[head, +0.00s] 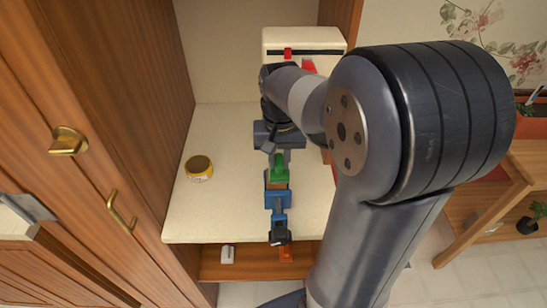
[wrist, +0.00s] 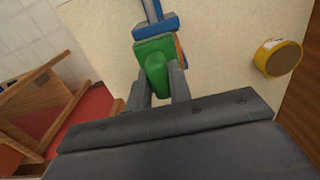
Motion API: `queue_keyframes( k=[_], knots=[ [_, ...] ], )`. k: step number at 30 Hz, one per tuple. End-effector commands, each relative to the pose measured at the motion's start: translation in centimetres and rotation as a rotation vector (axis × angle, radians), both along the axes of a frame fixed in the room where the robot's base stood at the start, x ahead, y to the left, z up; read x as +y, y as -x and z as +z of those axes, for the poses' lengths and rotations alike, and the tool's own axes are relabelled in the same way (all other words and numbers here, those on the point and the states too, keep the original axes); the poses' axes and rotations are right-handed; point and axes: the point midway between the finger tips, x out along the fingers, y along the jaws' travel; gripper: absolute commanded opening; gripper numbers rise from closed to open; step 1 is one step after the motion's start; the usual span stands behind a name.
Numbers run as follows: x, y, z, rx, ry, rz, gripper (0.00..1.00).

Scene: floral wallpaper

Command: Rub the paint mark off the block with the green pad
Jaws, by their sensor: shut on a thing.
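My gripper (head: 281,152) is shut on the green pad (head: 279,172). In the wrist view, my two grey fingers (wrist: 157,84) hold the pad's narrower grip, and its wide green part (wrist: 153,47) faces away from me. A brown-orange block (wrist: 181,50) shows as a thin edge beside the pad. The pad is at the block, but I cannot tell whether they touch. A blue vise-like holder (head: 277,198) with a dark end stands around or just in front of the block; it also shows in the wrist view (wrist: 155,27). The paint mark is not visible.
A yellow round tin (head: 199,168) sits on the pale counter (head: 215,130) at the left. A white box with red parts (head: 300,40) stands at the back. Wooden cabinet doors (head: 90,100) bound the left side. A lower shelf holds small white and orange things.

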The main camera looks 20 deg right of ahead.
Motion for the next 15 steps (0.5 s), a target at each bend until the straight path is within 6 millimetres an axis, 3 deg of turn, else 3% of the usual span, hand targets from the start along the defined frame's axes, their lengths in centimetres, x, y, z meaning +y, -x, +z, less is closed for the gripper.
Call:
queue_keyframes(
  k=[8,15],
  knots=[
    [-2.2,0.7,-0.2,0.0,0.0,-0.003,0.01],
    [-2.2,0.8,-0.3,0.002,0.0,0.001,0.01]
  ],
)
